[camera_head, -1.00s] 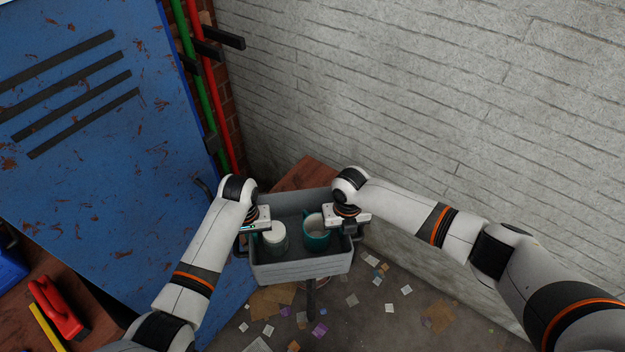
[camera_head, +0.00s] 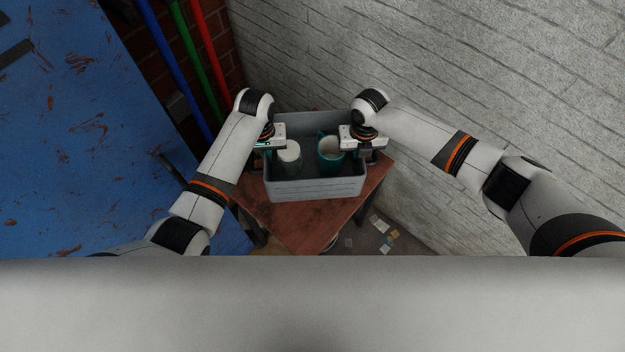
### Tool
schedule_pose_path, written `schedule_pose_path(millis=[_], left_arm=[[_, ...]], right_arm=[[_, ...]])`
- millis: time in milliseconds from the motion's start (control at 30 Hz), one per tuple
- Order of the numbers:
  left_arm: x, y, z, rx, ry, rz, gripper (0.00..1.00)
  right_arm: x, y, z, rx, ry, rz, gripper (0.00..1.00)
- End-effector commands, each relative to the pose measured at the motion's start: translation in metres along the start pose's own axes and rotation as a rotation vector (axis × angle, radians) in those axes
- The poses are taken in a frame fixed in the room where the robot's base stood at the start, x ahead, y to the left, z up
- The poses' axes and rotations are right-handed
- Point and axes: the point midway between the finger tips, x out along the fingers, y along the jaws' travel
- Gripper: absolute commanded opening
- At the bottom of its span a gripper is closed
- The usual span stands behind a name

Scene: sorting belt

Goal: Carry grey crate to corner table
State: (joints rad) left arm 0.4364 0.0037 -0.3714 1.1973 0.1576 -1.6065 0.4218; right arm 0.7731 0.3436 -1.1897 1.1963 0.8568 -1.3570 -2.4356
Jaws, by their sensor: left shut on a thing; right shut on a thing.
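The grey crate (camera_head: 315,190) is in the middle of the camera_head view, held level between my two arms. It holds a pale-topped cup (camera_head: 289,158) on the left and a teal mug (camera_head: 328,152) on the right. My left gripper (camera_head: 268,146) is shut on the crate's left side and my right gripper (camera_head: 372,148) is shut on its right side. The fingertips are partly hidden by the wrists. The corner table (camera_head: 310,226), with a reddish-brown top, lies directly beneath the crate. I cannot tell whether the crate touches the tabletop.
A white brick wall (camera_head: 480,90) runs along the right behind the table. A rusty blue panel (camera_head: 90,130) stands at the left. Blue, green and red pipes (camera_head: 200,60) rise in the corner. Paper scraps (camera_head: 384,240) lie on the floor. A pale grey surface blocks the bottom.

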Motion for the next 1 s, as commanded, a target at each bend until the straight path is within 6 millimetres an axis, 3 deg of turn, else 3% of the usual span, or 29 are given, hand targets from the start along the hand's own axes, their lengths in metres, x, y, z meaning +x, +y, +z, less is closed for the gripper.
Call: schedule_pose_path(millis=[67,567,1000], left_arm=[[0.007,0.001,0.001,-0.001,-0.002,0.001,0.00],[0.007,0.001,0.001,-0.001,-0.002,0.001,0.00],[0.032,0.001,0.001,-0.001,-0.002,0.001,0.00]], right_arm=[[0.006,0.000,-0.001,0.001,0.003,0.000,0.00],[0.007,0.000,-0.001,0.001,0.003,0.000,0.00],[0.031,0.000,-0.001,0.001,0.003,0.000,0.00]])
